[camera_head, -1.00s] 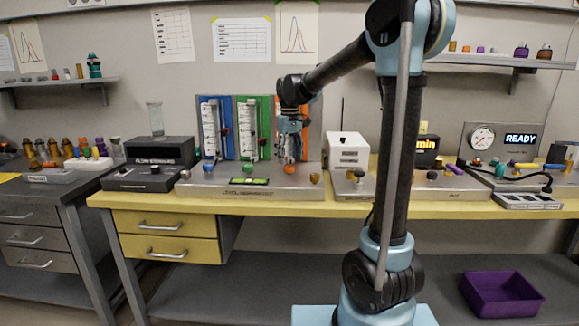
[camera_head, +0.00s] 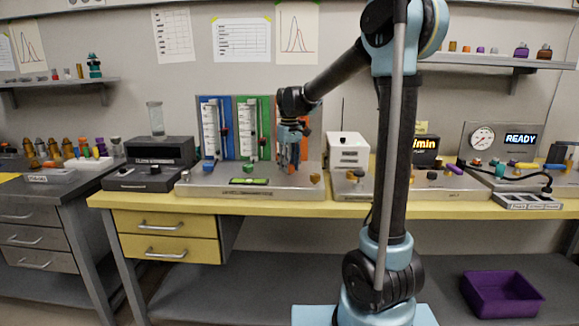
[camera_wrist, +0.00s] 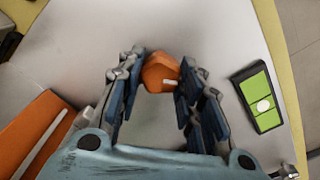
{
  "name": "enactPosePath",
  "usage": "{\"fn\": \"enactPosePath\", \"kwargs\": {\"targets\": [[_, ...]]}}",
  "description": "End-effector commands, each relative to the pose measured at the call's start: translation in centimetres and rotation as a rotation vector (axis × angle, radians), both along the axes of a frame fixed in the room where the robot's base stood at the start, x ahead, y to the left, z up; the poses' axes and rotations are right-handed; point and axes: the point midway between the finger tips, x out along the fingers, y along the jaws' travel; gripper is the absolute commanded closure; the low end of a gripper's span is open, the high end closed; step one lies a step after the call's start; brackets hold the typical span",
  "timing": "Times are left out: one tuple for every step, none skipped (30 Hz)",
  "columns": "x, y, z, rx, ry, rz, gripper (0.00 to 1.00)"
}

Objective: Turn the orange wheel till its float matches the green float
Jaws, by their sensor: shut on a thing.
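My gripper (camera_wrist: 155,85) is shut on the orange wheel (camera_wrist: 160,70), with one finger on each side of it, in the wrist view. In the head view my gripper (camera_head: 288,160) points down onto the metal base (camera_head: 205,185) and covers the wheel. The green panel (camera_head: 265,112) and the blue panel (camera_head: 225,105) each carry a clear vertical tube with a scale. The orange panel (camera_wrist: 32,122) shows at the left of the wrist view. My arm hides most of it in the head view, so its float cannot be read. The green float is too small to place surely.
The base also carries a blue wheel (camera_head: 208,165), a green wheel (camera_head: 250,167) and a green level plate (camera_wrist: 258,97). A white box (camera_head: 348,150) stands just right of the base. A black device (camera_head: 158,150) stands to its left.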

Motion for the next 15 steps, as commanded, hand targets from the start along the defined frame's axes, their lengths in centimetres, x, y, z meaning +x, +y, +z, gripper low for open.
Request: {"fn": "enactPosePath", "kwargs": {"targets": [[0.06,-0.07,0.01,-0.002,-0.001,0.005,0.90],[0.06,-0.07,0.01,-0.002,-0.001,0.014,0.90],[0.07,-0.07,0.01,-0.002,-0.001,0.031,0.90],[0.07,-0.07,0.01,-0.002,-0.001,0.046,0.90],[0.08,-0.08,0.01,-0.001,-0.001,0.061,0.90],[0.08,-0.08,0.01,-0.001,-0.001,0.080,0.90],[0.08,-0.09,0.01,-0.001,-0.001,0.092,0.90],[0.08,-0.09,0.01,-0.001,-0.001,0.102,0.90],[0.10,-0.09,0.01,-0.001,-0.001,0.113,0.90],[0.10,-0.09,0.01,-0.001,-0.001,0.117,0.90],[0.10,-0.10,0.01,-0.001,-0.001,0.120,0.90],[0.10,-0.10,0.02,-0.001,-0.001,0.120,0.90],[0.10,-0.10,0.02,-0.002,-0.002,0.120,0.90],[0.11,-0.11,0.02,-0.002,-0.002,0.120,0.90],[0.11,-0.11,0.02,-0.002,-0.002,0.120,0.90]]}}
